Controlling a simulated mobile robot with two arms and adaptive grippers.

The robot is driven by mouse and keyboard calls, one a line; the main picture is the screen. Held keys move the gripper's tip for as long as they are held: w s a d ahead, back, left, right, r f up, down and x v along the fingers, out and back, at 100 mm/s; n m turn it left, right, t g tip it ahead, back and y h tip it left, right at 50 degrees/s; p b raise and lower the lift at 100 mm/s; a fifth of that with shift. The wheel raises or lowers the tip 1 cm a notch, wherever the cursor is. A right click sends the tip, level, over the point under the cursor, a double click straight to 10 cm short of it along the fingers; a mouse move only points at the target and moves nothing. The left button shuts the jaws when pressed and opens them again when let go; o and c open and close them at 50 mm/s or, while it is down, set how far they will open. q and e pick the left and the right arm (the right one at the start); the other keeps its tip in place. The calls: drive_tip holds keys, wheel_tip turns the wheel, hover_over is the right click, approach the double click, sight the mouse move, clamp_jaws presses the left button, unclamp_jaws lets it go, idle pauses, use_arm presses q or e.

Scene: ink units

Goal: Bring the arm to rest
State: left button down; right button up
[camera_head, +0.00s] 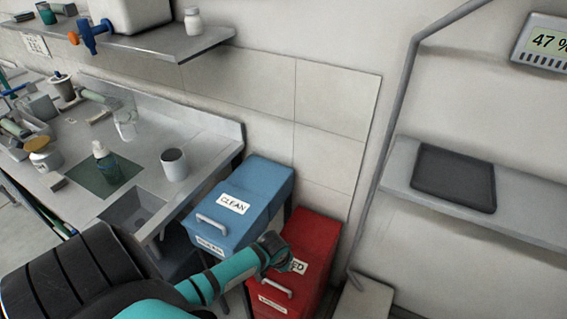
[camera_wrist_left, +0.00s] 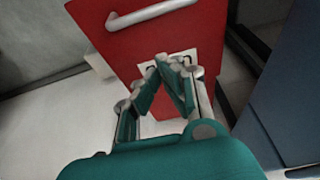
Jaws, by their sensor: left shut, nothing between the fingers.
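In the left wrist view my left gripper (camera_wrist_left: 172,62) has its teal fingers drawn together at the tips with nothing between them. It is in front of the red bin (camera_wrist_left: 165,50), below the bin's pale bar handle (camera_wrist_left: 150,12), and partly covers a white label there. I cannot tell whether the tips touch the bin. In the head view my teal arm (camera_head: 215,282) reaches from the lower left across the red bin (camera_head: 318,238), hiding part of its lid label. The left fingers cannot be made out in that view. My right gripper is not in view.
A blue bin (camera_head: 262,182) marked CLEAN stands beside the red one. Left of it is a bench (camera_head: 205,140) with a white mug (camera_head: 174,164), a green bottle (camera_head: 105,160) and a sink (camera_head: 133,208). A wall shelf (camera_head: 520,215) at right holds a dark tray (camera_head: 453,180).

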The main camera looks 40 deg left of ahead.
use_arm(q)
drive_tip(key=s+d+r+m+h, duration=0.1)
drive_tip(key=s+d+r+m, duration=0.1)
drive_tip(key=s+d+r, duration=0.6)
drive_tip(key=s+d+r+m, duration=0.3)
drive_tip(key=s+d+r, duration=0.2)
drive_tip(key=s+r, duration=0.45)
wheel_tip(320, 180, down, 25)
drive_tip(key=g, duration=0.1)
drive_tip(key=s+a+f+g, duration=0.1)
drive_tip(key=s+a+f, duration=0.1)
drive_tip(key=s+f, duration=1.5)
drive_tip(key=shift+a+f+b, duration=0.2)
drive_tip(key=shift+a+b, duration=0.1)
drive_tip(key=shift+b, duration=0.05)
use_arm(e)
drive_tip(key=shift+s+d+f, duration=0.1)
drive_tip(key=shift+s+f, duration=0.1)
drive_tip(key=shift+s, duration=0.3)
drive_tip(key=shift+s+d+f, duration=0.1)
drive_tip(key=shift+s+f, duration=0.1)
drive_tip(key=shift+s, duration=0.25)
